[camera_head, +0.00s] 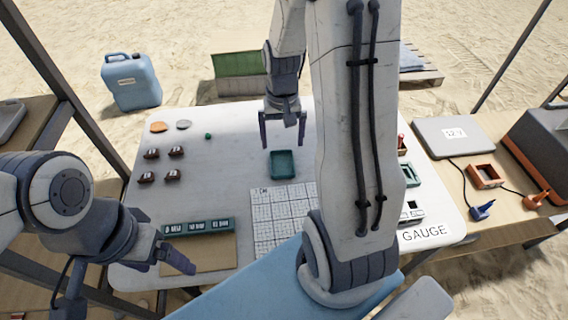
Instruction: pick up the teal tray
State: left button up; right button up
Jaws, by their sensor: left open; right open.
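A small teal tray (283,164) lies flat on the white table, just above the gridded sheet. It looks empty. My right gripper (283,144) hangs fingers-down just beyond the tray's far edge in the picture, open, with nothing between its fingers. I cannot tell its exact height above the table. My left gripper (168,245) is open and empty at the lower left, near the brown board with the labelled teal boxes, well away from the tray. My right arm covers the table to the right of the tray.
The white gridded sheet (284,213) lies below the tray. Labelled teal boxes (197,228) stand on a brown board. Several dark red-brown pieces (173,176), an orange disc (158,127), a grey disc (184,124) and a green ball (208,136) lie at left.

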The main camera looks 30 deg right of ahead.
aim_at(282, 165)
notch_tip(282, 165, down, 3)
jog(key=shift+s+d+r, duration=0.1)
jog(key=shift+d, duration=0.05)
jog(key=shift+w+f+b, duration=0.15)
jog(key=shift+f+b, duration=0.05)
jog(key=shift+f, duration=1.25)
jog(key=shift+w+f+b, duration=0.1)
jog(key=shift+f+b, duration=0.1)
jog(key=shift+f, duration=1.25)
jog(key=c, duration=1.1)
jog(key=shift+r, duration=0.1)
jog(key=shift+c, duration=0.2)
